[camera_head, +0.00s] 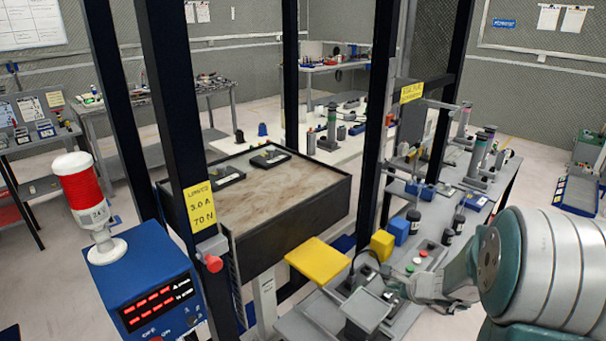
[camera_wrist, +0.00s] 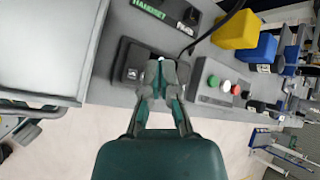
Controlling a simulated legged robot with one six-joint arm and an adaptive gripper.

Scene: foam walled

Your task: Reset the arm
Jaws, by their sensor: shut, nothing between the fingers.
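My gripper (camera_wrist: 161,76) is shut and empty in the wrist view, pointing at a dark box-shaped device (camera_wrist: 133,62) on a grey bench. Its fingertips overlap the device in the picture; I cannot tell whether they touch it. In the head view my arm comes in from the right edge, and my gripper (camera_head: 424,285) is at the lower right, above the bench. Its fingertips are small and hard to make out there.
A grey panel with red, white and green buttons (camera_wrist: 221,86) lies just right of the gripper. Yellow (camera_wrist: 237,30) and blue (camera_wrist: 260,50) blocks stand beyond it. Dark frame posts (camera_head: 378,110) rise near the bench. A blue power unit (camera_head: 150,285) stands at lower left.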

